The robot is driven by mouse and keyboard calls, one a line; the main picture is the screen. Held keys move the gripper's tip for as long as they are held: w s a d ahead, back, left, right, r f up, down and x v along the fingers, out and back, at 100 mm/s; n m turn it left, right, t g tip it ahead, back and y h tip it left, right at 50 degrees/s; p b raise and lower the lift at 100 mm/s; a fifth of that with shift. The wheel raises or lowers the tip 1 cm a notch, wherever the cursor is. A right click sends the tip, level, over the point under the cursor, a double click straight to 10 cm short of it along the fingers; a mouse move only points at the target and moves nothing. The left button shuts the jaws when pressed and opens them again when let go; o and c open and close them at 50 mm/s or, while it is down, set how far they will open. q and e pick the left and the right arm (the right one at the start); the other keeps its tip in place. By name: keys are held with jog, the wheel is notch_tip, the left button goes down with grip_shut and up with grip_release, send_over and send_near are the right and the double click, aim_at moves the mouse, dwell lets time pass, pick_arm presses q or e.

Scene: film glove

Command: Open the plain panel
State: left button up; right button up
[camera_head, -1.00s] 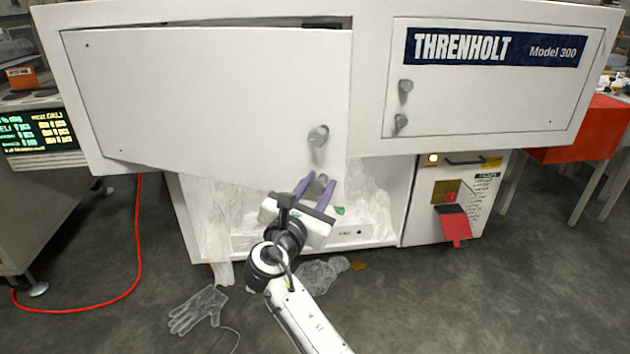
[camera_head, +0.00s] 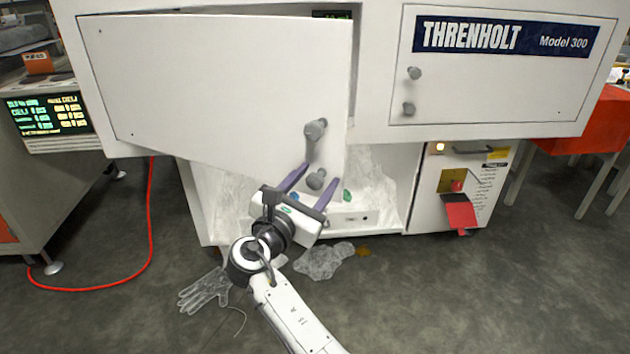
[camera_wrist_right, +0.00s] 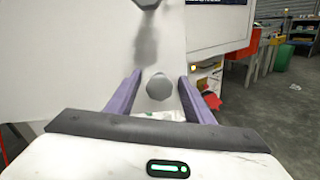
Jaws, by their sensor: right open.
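The plain panel (camera_head: 220,75) is the wide white unlabelled door on the left of the machine. It stands ajar, its right side swung out from the cabinet. It carries an upper knob (camera_head: 315,130) and a lower knob (camera_head: 316,179) near its right edge. My right gripper (camera_head: 321,172) is open, with its purple fingers on either side of the lower knob. The right wrist view also shows this lower knob (camera_wrist_right: 159,87) between the spread fingers, with visible gaps at both sides. The upper knob (camera_wrist_right: 147,4) is at that view's top edge. My left gripper is not in view.
The labelled Threnholt panel (camera_head: 490,100) is shut at the right. Below is an open bay lined with clear film (camera_head: 375,190). A film glove (camera_head: 205,290) and crumpled film (camera_head: 325,260) lie on the floor. A red hose (camera_head: 150,215) runs at left.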

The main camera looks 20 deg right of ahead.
aim_at(312, 140)
notch_tip(312, 140, up, 10)
jog(key=p, duration=0.3)
